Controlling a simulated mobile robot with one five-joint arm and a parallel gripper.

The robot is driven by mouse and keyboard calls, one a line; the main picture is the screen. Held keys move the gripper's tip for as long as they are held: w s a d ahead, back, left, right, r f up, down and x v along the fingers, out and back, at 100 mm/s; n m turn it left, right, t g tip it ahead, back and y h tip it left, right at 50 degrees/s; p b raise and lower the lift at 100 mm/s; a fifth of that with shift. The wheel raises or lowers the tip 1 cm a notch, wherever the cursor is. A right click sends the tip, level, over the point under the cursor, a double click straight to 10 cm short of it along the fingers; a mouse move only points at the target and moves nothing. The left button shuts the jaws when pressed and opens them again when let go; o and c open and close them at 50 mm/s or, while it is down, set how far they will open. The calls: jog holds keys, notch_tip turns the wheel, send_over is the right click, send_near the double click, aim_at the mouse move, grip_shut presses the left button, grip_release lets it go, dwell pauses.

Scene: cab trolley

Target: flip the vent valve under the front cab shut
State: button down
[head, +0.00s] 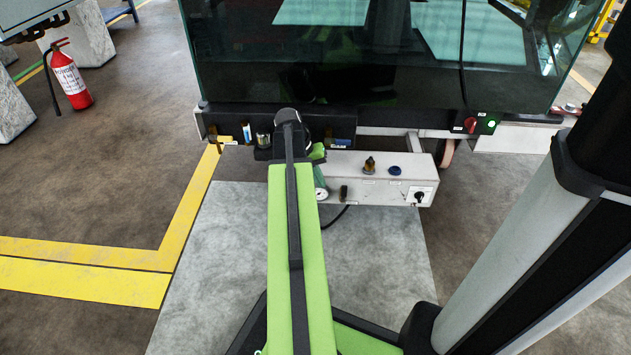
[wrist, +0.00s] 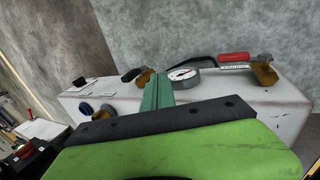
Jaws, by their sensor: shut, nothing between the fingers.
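A pale box (head: 345,190) sits under the front of the glass cab (head: 380,70); it fills the middle of the wrist view (wrist: 215,112). In the wrist view it carries a valve with a red lever (wrist: 233,58) and brass body (wrist: 263,72), and a brass valve with a black lever (wrist: 131,75). I cannot read which is the vent valve. A gauge (wrist: 184,74) lies between them. My gripper (wrist: 157,82) is shut and empty, its green fingers over the box between the black-lever valve and the gauge. I cannot tell whether it touches.
The box also has a blue knob (head: 394,171) and a black rotary switch (head: 420,197). A red button (head: 470,124) sits on the cab's sill. A fire extinguisher (head: 70,77) stands at the left. The floor around the grey plate (head: 215,250) is clear.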

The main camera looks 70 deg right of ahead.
aim_at(344, 194)
jog(key=shift+s+d+f+b, duration=0.1)
jog(key=shift+s+d+f, duration=0.25)
jog(key=shift+s, duration=0.45)
jog(key=shift+s+d+f+b, duration=0.2)
jog(key=shift+s+f, duration=0.2)
jog(key=shift+s, duration=0.35)
jog(key=shift+s+d+f+b, duration=0.1)
jog(key=shift+s+d+f, duration=0.25)
jog(key=shift+s, duration=0.45)
jog(key=shift+s+t+p, duration=0.2)
jog(key=shift+t+p, duration=0.2)
